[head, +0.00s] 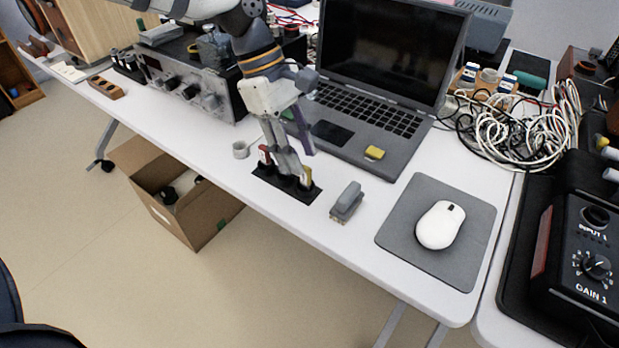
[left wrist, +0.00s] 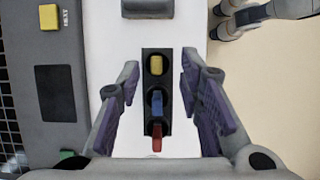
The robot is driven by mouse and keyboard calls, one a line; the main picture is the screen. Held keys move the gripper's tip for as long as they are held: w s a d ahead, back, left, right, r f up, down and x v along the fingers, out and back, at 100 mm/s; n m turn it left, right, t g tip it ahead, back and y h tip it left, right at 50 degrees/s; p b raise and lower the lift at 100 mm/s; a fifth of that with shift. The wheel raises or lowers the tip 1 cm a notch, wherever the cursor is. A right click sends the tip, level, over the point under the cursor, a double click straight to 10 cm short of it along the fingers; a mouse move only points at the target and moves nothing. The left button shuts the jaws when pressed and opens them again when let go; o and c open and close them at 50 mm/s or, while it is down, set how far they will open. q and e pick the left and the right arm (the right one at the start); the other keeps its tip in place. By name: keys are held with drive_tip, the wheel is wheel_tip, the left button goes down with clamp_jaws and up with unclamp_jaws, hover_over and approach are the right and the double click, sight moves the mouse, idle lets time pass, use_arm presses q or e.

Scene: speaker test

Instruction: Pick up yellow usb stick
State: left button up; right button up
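The yellow usb stick (head: 306,176) stands in a black holder (head: 268,176) near the table's front edge, beside a blue and a red one. In the left wrist view the yellow stick (left wrist: 156,65) is at the top of the row, the blue stick (left wrist: 157,102) in the middle and the red stick (left wrist: 157,137) at the bottom. My left gripper (head: 291,160) is pointed down over the holder. Its purple-padded fingers (left wrist: 160,75) are spread on either side of the row, with nothing between them gripped. Grey and black parts, apparently my right arm (left wrist: 265,12), show at the top right; its fingers are unclear.
A laptop (head: 365,110) with a yellow piece (head: 375,153) on its palm rest stands behind the holder. A grey stapler-like object (head: 347,201) is to the right, then a mouse (head: 440,225) on a grey mat (head: 400,232).

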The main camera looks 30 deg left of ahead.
sight(305, 167)
use_arm(q)
drive_tip(key=x, duration=0.4)
drive_tip(key=shift+w+a+f+b, duration=0.1)
drive_tip(key=shift+w+f+b, duration=0.1)
drive_tip(key=shift+f+b, duration=0.25)
use_arm(e)
drive_tip(key=shift+s+f, duration=0.5)
drive_tip(key=shift+f, duration=0.1)
use_arm(q)
drive_tip(key=shift+c, duration=0.5)
clamp_jaws()
